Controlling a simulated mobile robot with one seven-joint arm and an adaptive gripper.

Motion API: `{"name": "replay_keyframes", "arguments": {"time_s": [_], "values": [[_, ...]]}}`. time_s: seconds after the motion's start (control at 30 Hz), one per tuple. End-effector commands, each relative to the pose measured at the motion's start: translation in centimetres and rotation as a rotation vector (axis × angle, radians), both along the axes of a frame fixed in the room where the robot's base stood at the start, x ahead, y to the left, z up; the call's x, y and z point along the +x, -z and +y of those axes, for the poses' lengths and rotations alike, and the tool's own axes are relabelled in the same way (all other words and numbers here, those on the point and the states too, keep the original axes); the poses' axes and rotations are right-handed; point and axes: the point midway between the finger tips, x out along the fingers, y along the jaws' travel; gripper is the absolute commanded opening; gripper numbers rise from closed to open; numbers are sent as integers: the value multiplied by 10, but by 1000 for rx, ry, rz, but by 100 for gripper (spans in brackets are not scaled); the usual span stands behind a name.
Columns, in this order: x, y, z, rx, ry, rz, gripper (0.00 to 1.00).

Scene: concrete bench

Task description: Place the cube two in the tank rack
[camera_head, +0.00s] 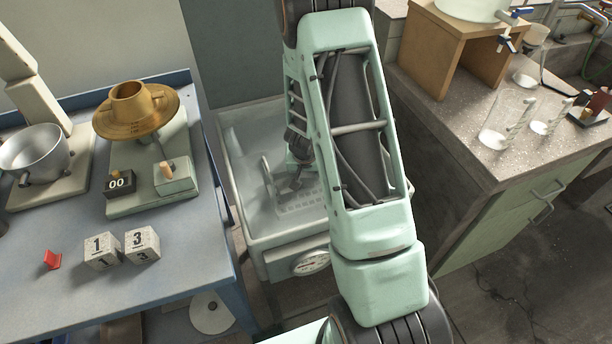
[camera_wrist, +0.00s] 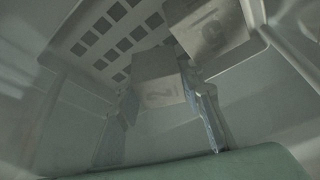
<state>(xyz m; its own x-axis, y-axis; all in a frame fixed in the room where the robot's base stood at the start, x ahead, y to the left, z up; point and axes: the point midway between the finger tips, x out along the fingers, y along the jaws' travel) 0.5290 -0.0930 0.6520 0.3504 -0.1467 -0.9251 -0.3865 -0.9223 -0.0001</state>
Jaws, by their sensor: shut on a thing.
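My gripper (camera_head: 287,187) reaches down into the pale open tank (camera_head: 246,205) in the head view. In the wrist view my gripper (camera_wrist: 158,80) is shut on cube two (camera_wrist: 157,92), a grey block with a dim "2" on its face. The tank rack (camera_wrist: 105,40), a pale tray with rows of square holes, lies just beyond the cube; it also shows in the head view (camera_head: 308,203). I cannot tell whether the cube touches the rack. Another marked block (camera_wrist: 212,36) is at the rack's right side, close to cube two. My arm hides part of the tank.
On the blue table at left are cube one (camera_head: 101,251), cube three (camera_head: 142,244), a red piece (camera_head: 52,260), a brass dish (camera_head: 137,110) and a metal pot (camera_head: 35,152). The right bench holds glassware (camera_head: 507,120). The tank walls stand close around my gripper.

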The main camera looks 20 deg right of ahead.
Motion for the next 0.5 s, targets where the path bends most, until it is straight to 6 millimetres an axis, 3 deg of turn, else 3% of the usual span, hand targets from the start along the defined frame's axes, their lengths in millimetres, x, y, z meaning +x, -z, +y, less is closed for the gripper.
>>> {"name": "replay_keyframes", "arguments": {"time_s": [0.33, 0.37, 0.5], "values": [[1, 3, 0, -1, -2, -3, 0], [1, 3, 0, -1, -2, -2, 37], [1, 2, 0, -1, -2, -2, 52]]}}
